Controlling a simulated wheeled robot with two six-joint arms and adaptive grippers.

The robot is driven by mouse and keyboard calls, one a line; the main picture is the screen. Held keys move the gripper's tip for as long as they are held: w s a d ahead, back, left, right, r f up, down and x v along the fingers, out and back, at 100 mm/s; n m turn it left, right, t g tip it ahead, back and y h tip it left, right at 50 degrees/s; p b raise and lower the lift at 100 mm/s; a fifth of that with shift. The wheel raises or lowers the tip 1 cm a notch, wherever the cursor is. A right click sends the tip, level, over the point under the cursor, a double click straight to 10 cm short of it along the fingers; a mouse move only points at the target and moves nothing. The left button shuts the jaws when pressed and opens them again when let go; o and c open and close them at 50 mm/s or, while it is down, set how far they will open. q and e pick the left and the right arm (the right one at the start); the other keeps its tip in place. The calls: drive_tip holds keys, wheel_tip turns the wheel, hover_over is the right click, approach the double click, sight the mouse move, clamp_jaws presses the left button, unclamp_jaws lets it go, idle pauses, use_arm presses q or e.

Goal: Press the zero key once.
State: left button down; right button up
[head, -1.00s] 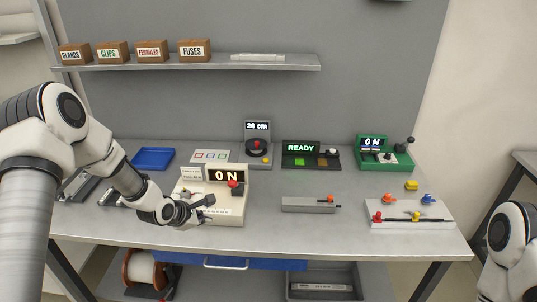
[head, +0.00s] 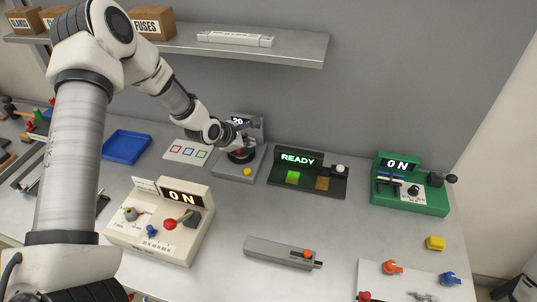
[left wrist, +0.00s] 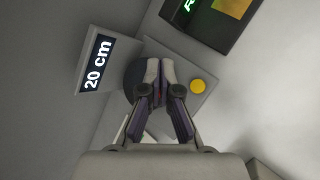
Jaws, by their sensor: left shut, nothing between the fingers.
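A grey device (head: 225,168) has an upright display (left wrist: 97,75) reading "20 cm"; the display is partly covered in the head view. A round yellow key (head: 248,171) sits at its front edge and also shows in the left wrist view (left wrist: 197,86). I see no lettering on this key. My left gripper (head: 250,124) is shut and empty, over the device's black round part (head: 241,156). In the left wrist view its fingertips (left wrist: 161,62) cover much of that part, with the key apart to their right. My right gripper is out of view.
A black panel (head: 337,186) reading "READY" stands right of the device. A cream console (head: 140,239) reading "ON" is in front, a green one (head: 432,206) farther right. A blue tray (head: 127,147) lies left. A shelf (head: 300,48) runs above.

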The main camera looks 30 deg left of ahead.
sight(246, 172)
use_arm(q)
drive_tip(key=f+b, duration=0.1)
drive_tip(key=f, duration=0.1)
drive_tip(key=s+f+b, duration=0.1)
drive_tip(key=f+b, duration=0.1)
drive_tip(key=f, duration=0.1)
drive_tip(key=s+f+b, duration=0.1)
drive_tip(key=f+b, duration=0.1)
drive_tip(key=shift+a+f, duration=0.2)
drive_tip(key=shift+f, duration=0.1)
drive_tip(key=shift+w+f+b, duration=0.15)
drive_tip(key=shift+f+b, duration=0.2)
drive_tip(key=shift+b, duration=0.1)
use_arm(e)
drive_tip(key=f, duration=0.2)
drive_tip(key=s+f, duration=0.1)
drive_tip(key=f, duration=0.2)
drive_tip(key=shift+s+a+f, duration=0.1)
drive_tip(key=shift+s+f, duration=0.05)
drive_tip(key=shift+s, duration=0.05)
use_arm(q)
drive_tip(key=shift+s+r, duration=0.2)
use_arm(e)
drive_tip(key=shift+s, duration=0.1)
use_arm(q)
drive_tip(key=shift+w+f, duration=0.1)
drive_tip(key=shift+f+b, duration=0.4)
drive_tip(key=shift+b, duration=0.2)
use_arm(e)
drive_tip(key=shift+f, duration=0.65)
